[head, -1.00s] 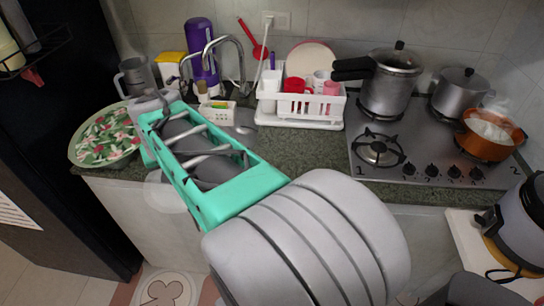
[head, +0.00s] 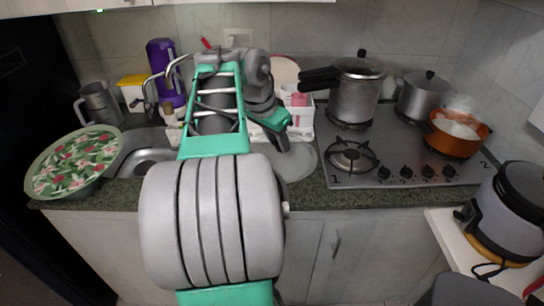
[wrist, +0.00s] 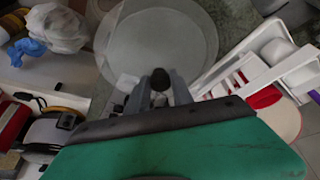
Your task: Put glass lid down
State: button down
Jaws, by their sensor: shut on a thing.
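The glass lid (head: 300,166) is a clear round disc over the green counter, between the sink and the stove. My gripper (head: 283,138) is above it, shut on the lid. In the wrist view the lid (wrist: 160,35) spreads as a translucent disc beyond my gripper (wrist: 160,84).
The stove (head: 395,160) is right of the lid, with a pressure cooker (head: 355,92), a grey pot (head: 422,98) and an orange pan (head: 455,140). The dish rack (head: 300,124) stands behind. A patterned basin (head: 72,168) and the sink (head: 145,160) are left.

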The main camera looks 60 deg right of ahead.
jog(key=w+d+f, duration=0.1)
jog(key=f, duration=0.1)
jog(key=w+d+f, duration=0.1)
jog(key=d, duration=0.1)
jog(key=w+d+f, duration=0.2)
jog(key=shift+f, duration=0.3)
jog(key=f, duration=0.2)
jog(key=d+f, duration=0.1)
jog(key=shift+w+f, duration=0.3)
jog(key=shift+w, duration=0.05)
jog(key=shift+f, duration=0.35)
jog(key=shift+f, duration=0.1)
jog(key=shift+f, duration=0.2)
jog(key=c, duration=1.1)
grip_release()
jog(key=shift+a, duration=0.1)
jog(key=shift+r, duration=0.1)
